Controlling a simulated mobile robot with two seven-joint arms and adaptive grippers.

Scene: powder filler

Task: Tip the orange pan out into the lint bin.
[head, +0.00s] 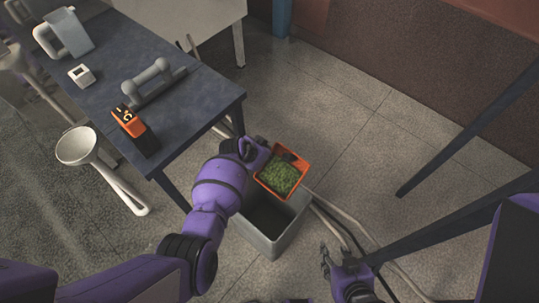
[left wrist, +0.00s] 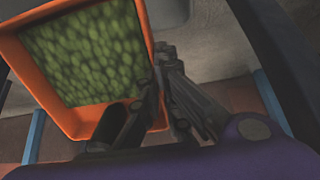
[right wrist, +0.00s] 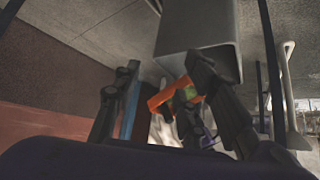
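The orange pan (head: 304,171) holds a layer of green pieces and is above the grey lint bin (head: 275,246), over its far edge. My left gripper (head: 268,156) is shut on the pan's edge. In the left wrist view the pan (left wrist: 18,62) fills the upper left, with the fingers (left wrist: 160,62) closed at its side and the green pieces still inside. The bin's opening is dark, and its floor is hidden. My right gripper (head: 338,262) is low, right of the bin. Its fingers (right wrist: 158,85) are spread apart and empty in the right wrist view.
A dark blue table (head: 210,92) stands at the upper left with an orange-black device (head: 134,128), a grey handled object (head: 154,83) and a small white block (head: 82,76). A white scoop-like object (head: 78,146) is left of it. Pale hoses lie right of the bin.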

